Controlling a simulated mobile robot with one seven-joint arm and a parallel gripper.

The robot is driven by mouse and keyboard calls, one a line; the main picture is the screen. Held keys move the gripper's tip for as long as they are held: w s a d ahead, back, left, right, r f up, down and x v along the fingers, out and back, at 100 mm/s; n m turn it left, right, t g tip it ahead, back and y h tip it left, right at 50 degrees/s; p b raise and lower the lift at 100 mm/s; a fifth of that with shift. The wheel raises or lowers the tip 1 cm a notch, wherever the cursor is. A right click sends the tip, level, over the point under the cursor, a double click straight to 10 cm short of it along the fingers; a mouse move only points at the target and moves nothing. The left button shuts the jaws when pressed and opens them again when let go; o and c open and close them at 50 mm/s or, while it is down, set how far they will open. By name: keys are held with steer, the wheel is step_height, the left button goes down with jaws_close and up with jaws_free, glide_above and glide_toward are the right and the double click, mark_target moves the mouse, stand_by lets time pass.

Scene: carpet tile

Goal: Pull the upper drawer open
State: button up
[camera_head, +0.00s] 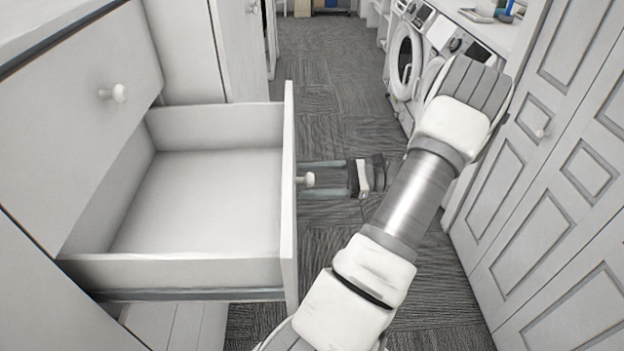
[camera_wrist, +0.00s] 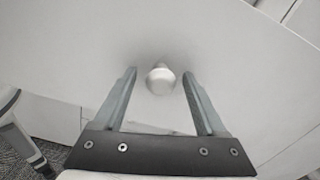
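A white drawer (camera_head: 205,205) stands pulled far out of the cabinet at the left in the head view. It is empty. Its front panel (camera_head: 289,230) carries a small round white knob (camera_head: 308,179). My gripper (camera_head: 303,180) is in front of this panel with its fingers pointing at it. In the wrist view the knob (camera_wrist: 160,80) sits between the two separated fingers, with a gap on each side, so the gripper is open around it. A closed front with its own white knob (camera_head: 115,94) is above the open drawer. I cannot tell which front the task means.
White panelled doors (camera_head: 560,150) stand at the right. A front-loading washing machine (camera_head: 405,60) is at the back right. Grey carpet tile (camera_head: 330,75) lies open between the cabinets and the machines. A tall white cabinet (camera_head: 185,45) stands behind the drawer.

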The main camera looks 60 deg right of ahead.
steer(key=v, duration=1.7)
steer(key=shift+s+d, duration=0.2)
